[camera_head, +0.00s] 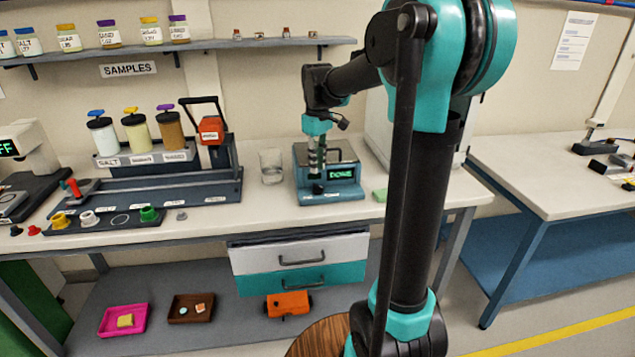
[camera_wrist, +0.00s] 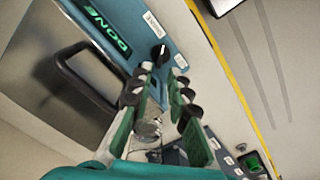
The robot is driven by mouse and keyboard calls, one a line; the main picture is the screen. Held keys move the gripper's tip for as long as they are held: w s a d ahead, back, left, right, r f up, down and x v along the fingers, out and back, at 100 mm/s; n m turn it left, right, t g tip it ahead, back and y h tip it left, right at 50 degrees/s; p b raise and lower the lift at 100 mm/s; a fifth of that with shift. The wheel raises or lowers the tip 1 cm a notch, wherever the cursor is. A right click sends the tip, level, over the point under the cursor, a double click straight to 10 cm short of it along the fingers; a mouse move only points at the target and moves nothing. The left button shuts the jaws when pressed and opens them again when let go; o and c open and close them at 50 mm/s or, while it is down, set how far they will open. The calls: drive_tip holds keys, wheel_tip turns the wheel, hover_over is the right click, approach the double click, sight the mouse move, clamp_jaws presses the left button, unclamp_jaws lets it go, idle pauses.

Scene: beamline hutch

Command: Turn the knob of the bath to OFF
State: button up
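The bath (camera_head: 345,190) is a teal box on the bench with a lit display reading DONE. It also shows in the wrist view (camera_wrist: 178,28), with a handled metallic lid. Its black knob (camera_wrist: 160,54) has a pale pointer mark and sits on the front strip beside the display, between two small white labels whose text I cannot read. My gripper (camera_head: 317,172) points down over the left front of the bath. In the wrist view, my gripper (camera_wrist: 161,77) has its fingers apart, with the knob just beyond the tips. I cannot tell whether they touch it.
A glass beaker (camera_head: 271,167) stands just left of the bath. A rack of sample jars (camera_head: 145,155) and a tray with coloured knobs (camera_head: 107,218) are further left. The bench front between tray and bath is mostly clear.

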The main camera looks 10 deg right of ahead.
sight(318, 181)
wheel_tip(318, 181, down, 7)
drive_tip(key=shift+r, duration=0.15)
drive_tip(key=shift+c, duration=0.6)
clamp_jaws()
